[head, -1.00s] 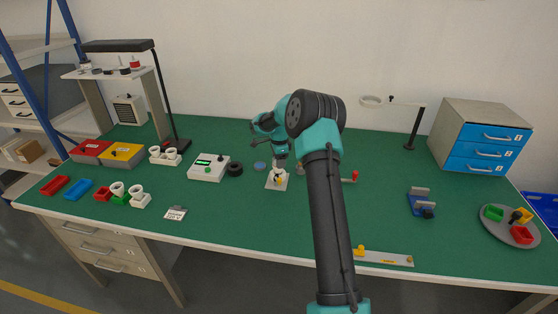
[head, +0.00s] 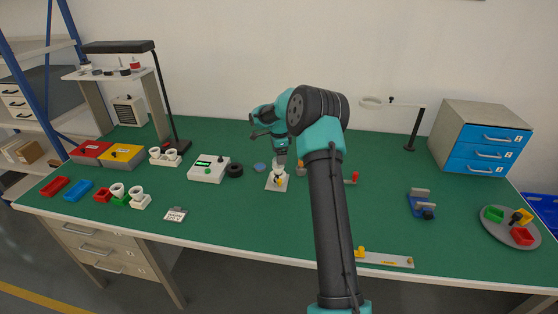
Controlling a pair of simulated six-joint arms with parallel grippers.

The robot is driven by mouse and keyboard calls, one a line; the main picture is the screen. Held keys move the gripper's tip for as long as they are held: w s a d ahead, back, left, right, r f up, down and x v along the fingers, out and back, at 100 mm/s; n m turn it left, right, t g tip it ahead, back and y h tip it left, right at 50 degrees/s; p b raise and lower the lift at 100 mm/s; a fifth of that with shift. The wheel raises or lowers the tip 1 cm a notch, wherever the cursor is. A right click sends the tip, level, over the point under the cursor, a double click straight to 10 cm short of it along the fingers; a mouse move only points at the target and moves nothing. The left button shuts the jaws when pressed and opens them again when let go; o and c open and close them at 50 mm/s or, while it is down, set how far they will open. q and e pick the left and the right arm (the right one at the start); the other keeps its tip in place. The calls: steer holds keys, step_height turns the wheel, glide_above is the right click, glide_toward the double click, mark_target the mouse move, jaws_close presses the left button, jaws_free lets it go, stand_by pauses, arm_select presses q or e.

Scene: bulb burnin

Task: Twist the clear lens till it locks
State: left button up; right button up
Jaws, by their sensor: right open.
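My right gripper (head: 281,164) points down over a small pale plate (head: 272,186) near the middle of the green bench. It is open, and its fingertips are close above or around a small fixture (head: 279,181) with yellow on it that stands on the plate. Whether the fingers touch it is too small to tell. A clear lens cannot be made out at this size; the gripper covers the top of the fixture. My left gripper is not in view.
A white tester box (head: 209,168) and a black ring (head: 235,169) stand to the left of the plate, with a blue disc (head: 259,167) closer by. A red-handled part (head: 351,178) lies to the right. The front middle of the bench (head: 240,220) is clear.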

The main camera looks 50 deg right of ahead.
step_height(320, 180, up, 14)
steer(key=shift+f, duration=0.15)
stand_by(0.6)
